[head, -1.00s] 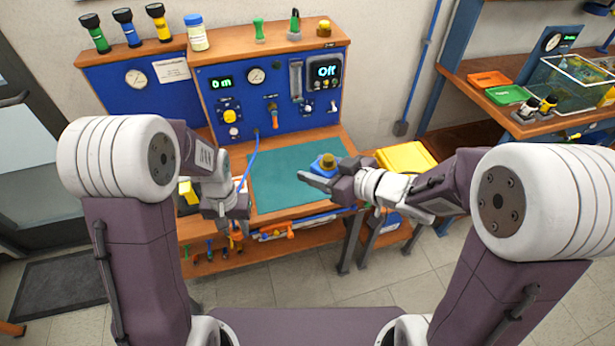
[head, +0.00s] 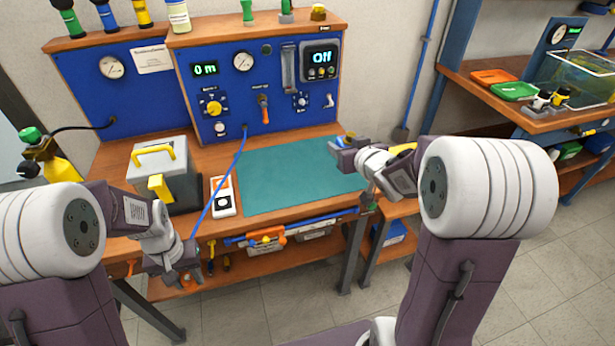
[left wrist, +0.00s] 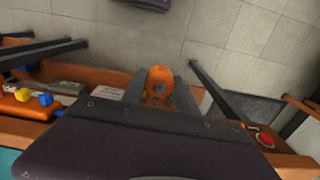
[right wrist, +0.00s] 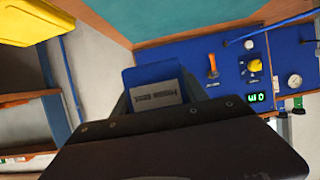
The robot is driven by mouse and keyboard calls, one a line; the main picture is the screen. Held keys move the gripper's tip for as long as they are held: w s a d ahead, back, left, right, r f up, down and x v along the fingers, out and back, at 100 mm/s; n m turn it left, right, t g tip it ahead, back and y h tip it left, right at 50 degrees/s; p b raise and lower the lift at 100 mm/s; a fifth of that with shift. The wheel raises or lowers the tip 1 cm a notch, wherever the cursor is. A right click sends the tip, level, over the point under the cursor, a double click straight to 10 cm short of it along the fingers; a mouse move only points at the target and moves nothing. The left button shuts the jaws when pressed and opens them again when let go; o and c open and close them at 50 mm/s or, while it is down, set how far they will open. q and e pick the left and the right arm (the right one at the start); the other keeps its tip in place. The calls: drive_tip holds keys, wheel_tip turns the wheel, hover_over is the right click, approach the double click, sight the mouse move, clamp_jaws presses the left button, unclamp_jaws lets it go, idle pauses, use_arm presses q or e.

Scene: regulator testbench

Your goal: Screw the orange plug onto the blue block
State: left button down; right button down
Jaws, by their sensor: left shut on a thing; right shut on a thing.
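My left gripper (head: 180,274) hangs in front of the bench's front edge in the head view. My right gripper (head: 343,146) is above the right end of the green mat. In the right wrist view it is shut on the blue block (right wrist: 154,75), which bears a pale printed label. In the head view the block is mostly hidden by the gripper. The plug and block are well apart.
The green mat (head: 285,182) is largely clear. A grey case with yellow handles (head: 165,165) and a white handheld meter (head: 223,197) stand left of it. A blue hose (head: 228,178) runs from the blue panel (head: 215,150) over the bench edge. A shelf with tools lies below.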

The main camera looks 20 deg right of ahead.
drive_tip(key=w+a+f+b, duration=0.3)
drive_tip(key=b, duration=0.1)
hover_over(307, 169)
drive_tip(key=f, duration=0.3)
drive_tip(key=shift+s+d+f, duration=0.1)
drive_tip(key=shift+s+f, duration=0.1)
drive_tip(key=shift+f, duration=0.15)
drive_tip(key=shift+w+a+f, duration=0.15)
drive_tip(key=shift+w+a, duration=0.1)
drive_tip(key=shift+w, duration=0.05)
wheel_tip(307, 169, down, 4)
drive_tip(key=shift+s+r+b, duration=0.1)
drive_tip(key=shift+b, duration=0.75)
drive_tip(key=shift+f, duration=0.2)
drive_tip(key=shift+r, duration=0.1)
